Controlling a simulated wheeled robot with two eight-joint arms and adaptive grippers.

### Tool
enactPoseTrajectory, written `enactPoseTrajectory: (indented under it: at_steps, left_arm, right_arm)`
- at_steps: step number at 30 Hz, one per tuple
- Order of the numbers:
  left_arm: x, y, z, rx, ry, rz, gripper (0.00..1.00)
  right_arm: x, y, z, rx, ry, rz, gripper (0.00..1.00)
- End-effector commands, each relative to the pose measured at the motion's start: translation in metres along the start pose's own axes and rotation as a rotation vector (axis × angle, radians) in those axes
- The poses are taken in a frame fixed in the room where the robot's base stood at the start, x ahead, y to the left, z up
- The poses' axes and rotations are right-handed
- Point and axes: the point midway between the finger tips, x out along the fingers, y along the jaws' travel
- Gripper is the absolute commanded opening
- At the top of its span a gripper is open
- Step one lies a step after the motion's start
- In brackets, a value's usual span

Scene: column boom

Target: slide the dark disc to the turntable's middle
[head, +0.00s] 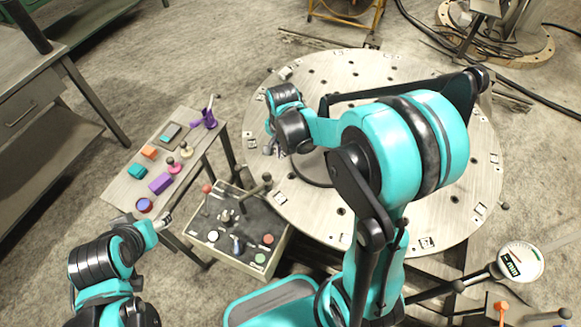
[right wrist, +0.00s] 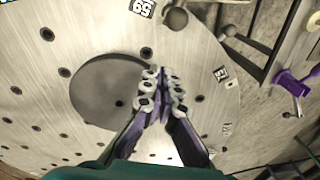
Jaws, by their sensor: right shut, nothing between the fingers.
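The dark disc (right wrist: 95,88) lies flat on the pale round turntable (right wrist: 30,130). In the head view the disc (head: 311,168) shows at the left part of the turntable (head: 455,215), partly hidden by my right arm. My right gripper (right wrist: 162,82) is shut and empty, its fingertips at the disc's right edge in the right wrist view; I cannot tell whether they touch it. In the head view the right gripper (head: 273,148) is small, beside the disc's left edge. My left gripper (head: 166,221) is near the side table, away from the turntable; its jaws are too small to judge.
A control box (head: 205,238) with levers and buttons stands close to the turntable's left edge. A dial gauge (head: 520,262) is at the lower right. The turntable has bolt holes and number tags.

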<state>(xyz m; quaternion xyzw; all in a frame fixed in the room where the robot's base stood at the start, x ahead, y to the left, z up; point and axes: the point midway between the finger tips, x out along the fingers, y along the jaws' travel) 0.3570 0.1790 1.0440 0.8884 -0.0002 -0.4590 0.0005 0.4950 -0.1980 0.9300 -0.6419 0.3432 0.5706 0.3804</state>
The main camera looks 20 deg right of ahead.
Motion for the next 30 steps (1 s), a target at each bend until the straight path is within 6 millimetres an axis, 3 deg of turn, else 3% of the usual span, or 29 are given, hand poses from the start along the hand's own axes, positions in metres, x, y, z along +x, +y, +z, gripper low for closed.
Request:
enactPoseTrajectory:
  at_steps: [3, 9, 16, 27, 30]
  left_arm:
    - [0.000, 0.000, 0.000, 0.000, 0.000, 0.000, 0.58]
    - [0.000, 0.000, 0.000, 0.000, 0.000, 0.000, 0.58]
    - [0.008, 0.000, 0.006, 0.000, 0.000, 0.000, 0.58]
    - [0.032, 0.000, 0.023, 0.000, 0.000, 0.000, 0.58]
    - [0.034, 0.000, 0.024, 0.000, 0.000, 0.000, 0.58]
  right_arm:
    - [0.034, -0.006, -0.007, 0.132, -0.028, 0.055, 0.00]
    - [0.062, -0.007, -0.010, 0.245, -0.046, 0.104, 0.00]
    - [0.090, -0.005, -0.009, 0.257, -0.048, 0.110, 0.00]
    - [0.168, 0.003, -0.004, 0.255, -0.047, 0.108, 0.00]
    - [0.165, 0.008, -0.022, 0.260, -0.047, 0.108, 0.00]
